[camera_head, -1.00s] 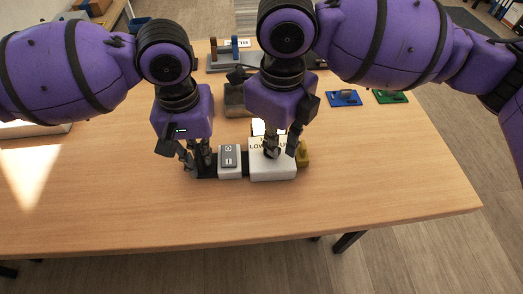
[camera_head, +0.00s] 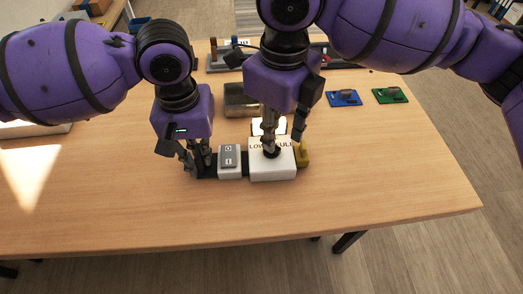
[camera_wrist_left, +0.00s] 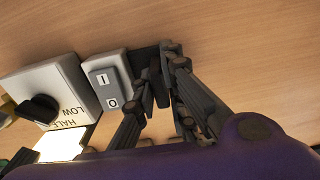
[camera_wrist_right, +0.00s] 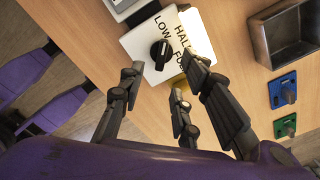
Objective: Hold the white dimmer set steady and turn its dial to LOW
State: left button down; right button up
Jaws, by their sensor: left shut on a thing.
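The white dimmer set is a row on the table, with a grey rocker switch (camera_head: 230,156) on a white block and a larger white dimmer box (camera_head: 272,172) marked LOW, HALF and FULL. Its black dial (camera_wrist_right: 160,54) shows in the right wrist view, with a pale line that appears to face LOW. The dial also shows in the left wrist view (camera_wrist_left: 38,109). My left gripper (camera_head: 198,172) is shut on the set's black left end (camera_wrist_left: 150,62). My right gripper (camera_head: 284,146) is open and empty above the dimmer box, apart from the dial.
A bright lit panel (camera_wrist_right: 197,38) sits behind the dimmer box, and a yellow piece (camera_head: 302,155) at its right end. A grey metal tray (camera_head: 235,109), a blue plate (camera_head: 343,98) and a green plate (camera_head: 390,96) lie further back. The front of the table is clear.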

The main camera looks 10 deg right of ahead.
notch_tip(320, 180, up, 9)
jog(key=shift+f, duration=0.2)
jog(key=shift+c, duration=0.5)
send_near(277, 142)
jog(key=shift+s+a+f, duration=0.15)
jog(key=shift+s+f, duration=0.4)
jog(key=shift+f, duration=0.4)
jog(key=shift+s+a+f, duration=0.1)
jog(key=shift+s+f, duration=0.5)
jog(key=shift+f, duration=0.3)
jog(key=shift+s+a+f, duration=0.15)
jog(key=shift+s+f, duration=0.4)
jog(key=shift+f, duration=0.4)
grip_shut()
